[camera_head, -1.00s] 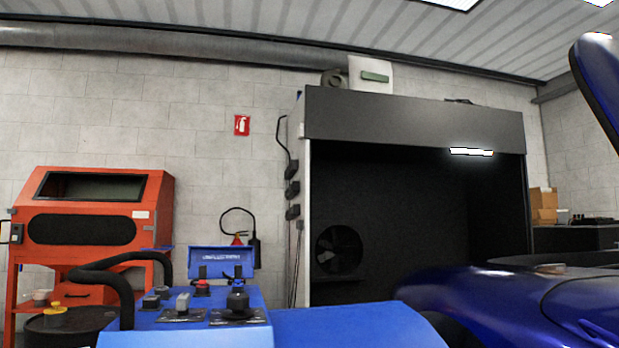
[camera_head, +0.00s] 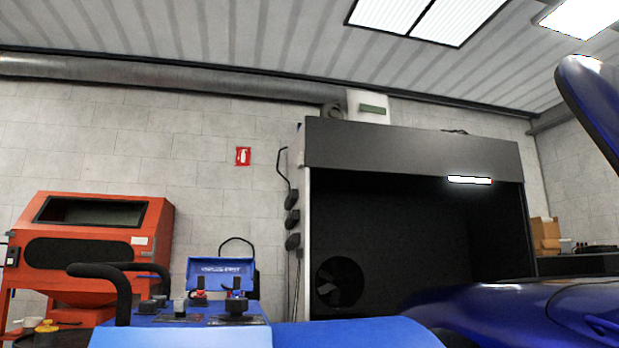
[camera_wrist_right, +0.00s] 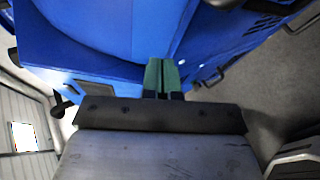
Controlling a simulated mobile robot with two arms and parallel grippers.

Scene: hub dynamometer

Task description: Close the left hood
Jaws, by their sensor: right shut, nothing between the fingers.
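A dark blue raised panel (camera_head: 592,105) stands open at the upper right of the head view, cut off by the frame edge. A dark blue glossy car body (camera_head: 480,305) lies below it. I cannot tell whether this panel is the left hood. My right gripper (camera_wrist_right: 161,76) shows in the right wrist view. Its green fingers are shut and empty, in front of a large blue surface (camera_wrist_right: 100,40). I cannot tell whether they touch it. My left gripper is not in view.
A blue machine (camera_head: 180,335) with knobs, a black hose and a small raised blue lid (camera_head: 222,278) stands at front left. An orange cabinet (camera_head: 90,240) is behind it. A large dark booth (camera_head: 405,155) stands against the back wall. Grey floor (camera_wrist_right: 240,75) shows in the wrist view.

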